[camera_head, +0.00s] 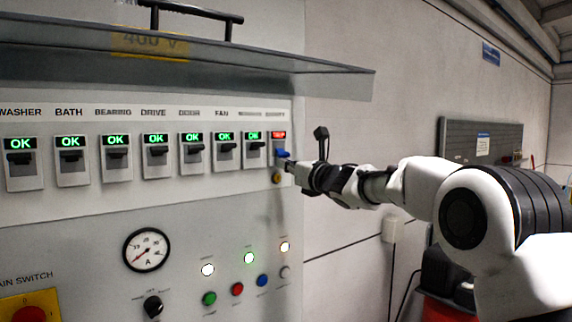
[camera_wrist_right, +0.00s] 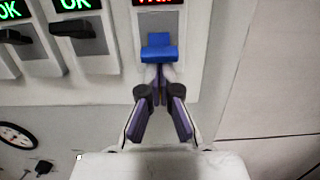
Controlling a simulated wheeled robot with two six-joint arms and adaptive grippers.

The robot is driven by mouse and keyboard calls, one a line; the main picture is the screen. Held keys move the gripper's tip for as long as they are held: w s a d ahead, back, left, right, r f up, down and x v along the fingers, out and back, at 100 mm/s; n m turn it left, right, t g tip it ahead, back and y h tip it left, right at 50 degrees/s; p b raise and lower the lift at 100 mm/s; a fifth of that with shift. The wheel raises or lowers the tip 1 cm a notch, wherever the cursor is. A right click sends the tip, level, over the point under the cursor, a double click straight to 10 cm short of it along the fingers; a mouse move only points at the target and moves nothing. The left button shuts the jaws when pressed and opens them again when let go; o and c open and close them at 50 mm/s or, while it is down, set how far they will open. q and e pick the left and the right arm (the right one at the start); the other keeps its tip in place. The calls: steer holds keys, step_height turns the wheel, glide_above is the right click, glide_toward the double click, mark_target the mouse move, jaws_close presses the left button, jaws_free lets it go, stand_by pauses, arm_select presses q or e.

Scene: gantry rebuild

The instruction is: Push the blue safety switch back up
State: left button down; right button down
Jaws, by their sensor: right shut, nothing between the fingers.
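The blue safety switch (camera_head: 282,153) is the last breaker at the right end of the row. Its small display is red, apparently reading TRIP. In the right wrist view the blue lever (camera_wrist_right: 158,46) is straight ahead, near the top middle. My right gripper (camera_head: 289,166) is shut and empty, with its tips just below the lever. The fingers (camera_wrist_right: 158,82) come together under the lever's lower edge in the wrist view. I cannot tell whether they touch it. My left gripper is not in view.
Several black-levered breakers (camera_head: 154,151) with green OK displays stand in a row to the left. A grey hood (camera_head: 200,68) juts out above the row. A gauge (camera_head: 146,250), lamps and buttons sit below. Bare wall (camera_head: 350,110) lies to the right.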

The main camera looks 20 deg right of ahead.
steer(key=shift+s+d+r+g+p, duration=0.1)
steer(key=shift+s+r+g+p, duration=0.2)
steer(key=shift+p, duration=0.1)
steer(key=shift+r+p, duration=0.15)
steer(key=shift+p, duration=0.3)
steer(key=shift+s+d+r, duration=0.15)
steer(key=shift+s+r, duration=0.25)
steer(key=shift+r, duration=0.35)
